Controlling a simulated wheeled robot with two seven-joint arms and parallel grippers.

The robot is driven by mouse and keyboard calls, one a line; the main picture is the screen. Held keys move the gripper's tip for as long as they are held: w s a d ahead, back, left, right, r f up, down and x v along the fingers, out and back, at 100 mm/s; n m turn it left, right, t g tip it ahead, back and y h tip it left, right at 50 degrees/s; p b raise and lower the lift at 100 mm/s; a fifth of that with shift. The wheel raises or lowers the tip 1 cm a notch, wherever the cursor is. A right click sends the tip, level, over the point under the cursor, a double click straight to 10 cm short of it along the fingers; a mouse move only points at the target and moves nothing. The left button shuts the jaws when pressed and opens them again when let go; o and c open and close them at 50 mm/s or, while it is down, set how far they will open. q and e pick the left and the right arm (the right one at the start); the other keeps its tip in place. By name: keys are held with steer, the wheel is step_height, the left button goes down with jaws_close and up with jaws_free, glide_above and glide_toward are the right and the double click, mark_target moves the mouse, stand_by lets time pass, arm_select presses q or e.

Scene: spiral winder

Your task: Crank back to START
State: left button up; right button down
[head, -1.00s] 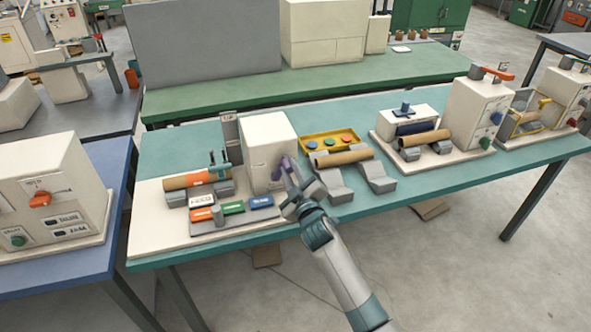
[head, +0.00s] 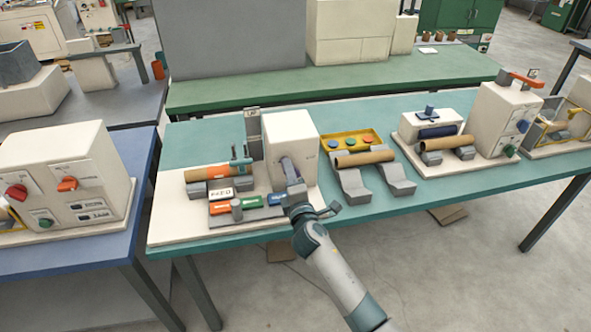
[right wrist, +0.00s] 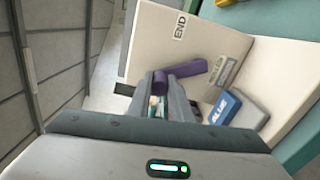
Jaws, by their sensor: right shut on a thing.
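The winder's white housing (head: 290,135) stands on a cream base at the left of the teal table. A purple crank (head: 289,170) is on its near face. My right gripper (head: 294,194) is at the housing's lower front. In the right wrist view the crank's arm (right wrist: 192,68) runs to a purple knob (right wrist: 160,84), and my right gripper (right wrist: 160,100) is shut on the knob. An END label (right wrist: 180,25) is on the housing; I see no START mark. A brown tube with an orange part (head: 210,173) lies left of the housing, with a teal guide (head: 240,160) at its right. My left gripper is out of view.
Green and blue (head: 278,199) blocks and a small display (head: 221,194) sit in front of the tube. A yellow tray (head: 350,143) and a brown tube on grey cradles (head: 364,158) stand to the right.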

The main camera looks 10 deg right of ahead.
steer(key=a+f+n, duration=0.1)
steer(key=n, duration=0.1)
steer(key=a+n, duration=0.1)
steer(key=n, duration=0.1)
steer(key=shift+a+f+n, duration=0.15)
steer(key=shift+f+n, duration=0.15)
steer(key=shift+f, duration=0.1)
steer(key=shift+a+f+n, duration=0.25)
steer(key=shift+f+n, duration=0.25)
steer(key=shift+n, duration=0.4)
steer(key=shift+a+f+n, duration=0.25)
steer(key=shift+f+n, duration=0.2)
steer(key=shift+n, duration=0.45)
steer(key=c, duration=1.6)
jaws_free()
steer(key=shift+s, duration=0.15)
steer(key=s+b, duration=0.1)
steer(key=s, duration=0.4)
steer(key=s+b, duration=0.1)
steer(key=s, duration=0.5)
steer(key=s+b, duration=0.1)
steer(key=s, duration=0.5)
steer(key=shift+s+d, duration=0.1)
steer(key=shift+d, duration=0.15)
